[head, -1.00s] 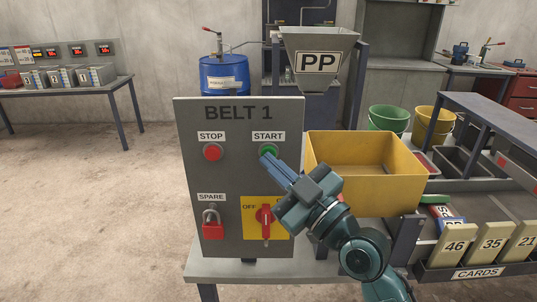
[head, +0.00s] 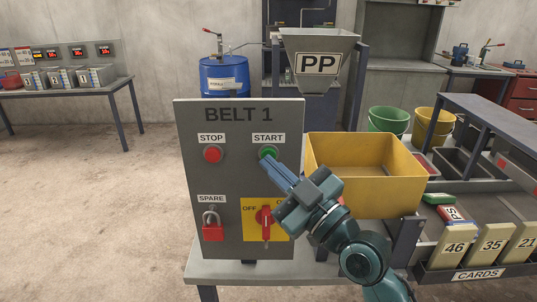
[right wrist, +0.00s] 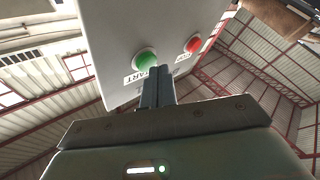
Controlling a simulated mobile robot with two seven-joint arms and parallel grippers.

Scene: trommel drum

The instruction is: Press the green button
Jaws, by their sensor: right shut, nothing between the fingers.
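The green button (head: 268,152) sits under the START label on the upright grey BELT 1 panel (head: 230,180). My left gripper is not in view.
The panel also carries a red STOP button (head: 212,154), a red padlock (head: 212,228) under SPARE and a red rotary switch (head: 265,222), partly behind my gripper. A yellow bin (head: 375,195) stands close to the right of my right gripper. Open floor lies to the left.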

